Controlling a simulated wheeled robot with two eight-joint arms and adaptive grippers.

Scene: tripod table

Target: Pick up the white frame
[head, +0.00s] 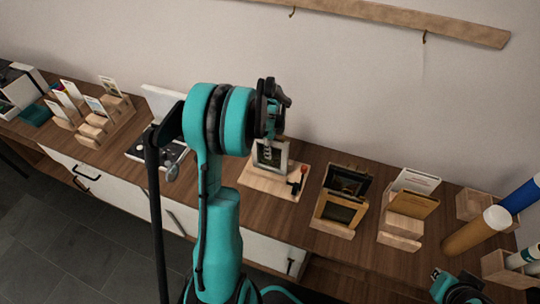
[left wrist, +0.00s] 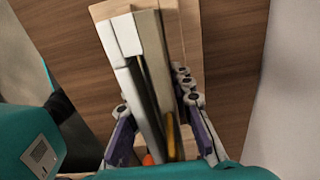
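The white frame (head: 271,156) stands upright on a light wooden base (head: 262,183) near the middle of the table in the head view. In the left wrist view the white frame (left wrist: 127,42) is seen edge-on from above, beside a greyish slab. My left gripper (head: 270,122) is right above the frame in the head view and hides its top. In the left wrist view my left gripper (left wrist: 158,115) is open, with one finger on each side of the frame. Gaps show beside the fingers; firm contact is not visible. The right gripper's fingers cannot be made out.
A dark and gold frame on a stand (head: 342,200) is to the right, then a book holder (head: 407,207) and a cardboard tube (head: 474,232). A card rack (head: 105,120) is at the left. A wall (head: 350,90) with a hook rail (head: 400,14) rises behind the table.

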